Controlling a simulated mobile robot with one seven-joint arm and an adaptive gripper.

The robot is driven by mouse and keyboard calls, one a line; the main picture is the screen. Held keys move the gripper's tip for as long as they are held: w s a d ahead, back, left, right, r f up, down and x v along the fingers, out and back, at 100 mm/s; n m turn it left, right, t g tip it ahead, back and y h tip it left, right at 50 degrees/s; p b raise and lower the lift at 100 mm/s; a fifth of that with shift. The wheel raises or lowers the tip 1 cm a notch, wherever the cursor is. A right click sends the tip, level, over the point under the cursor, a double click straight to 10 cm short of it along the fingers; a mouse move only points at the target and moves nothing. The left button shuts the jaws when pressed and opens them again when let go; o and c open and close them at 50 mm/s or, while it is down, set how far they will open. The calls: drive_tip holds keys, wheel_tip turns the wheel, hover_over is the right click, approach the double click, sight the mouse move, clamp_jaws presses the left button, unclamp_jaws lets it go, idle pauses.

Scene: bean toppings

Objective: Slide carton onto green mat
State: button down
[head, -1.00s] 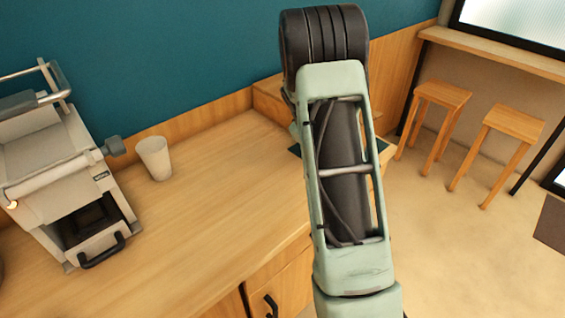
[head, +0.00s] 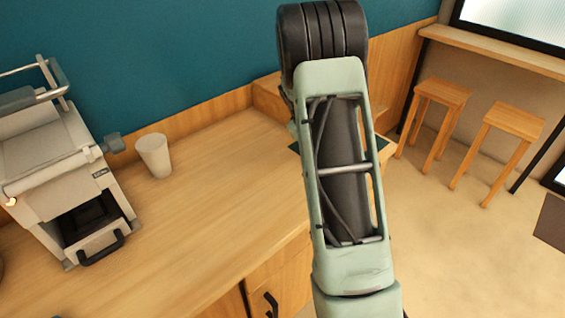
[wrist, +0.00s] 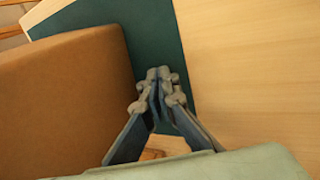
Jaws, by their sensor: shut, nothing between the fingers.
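In the wrist view, the brown carton (wrist: 62,100) fills the left side. The dark green mat (wrist: 158,35) shows past its far and right sides, so the carton overlaps the mat in this view. How much of its base rests on the mat is hidden. My gripper (wrist: 161,76) is shut and empty, its fingertips close beside the carton's right side, over the mat. I cannot tell whether they touch the carton.
The wooden counter (head: 205,215) is mostly clear left of my arm. A white cup (head: 154,156) and a grey-white machine (head: 62,175) stand farther left. Two wooden stools (head: 441,100) are on the floor at right, beyond the counter.

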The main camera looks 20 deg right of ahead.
wheel_tip(320, 180, up, 10)
drive_tip(key=p, duration=0.6)
idle(0.4)
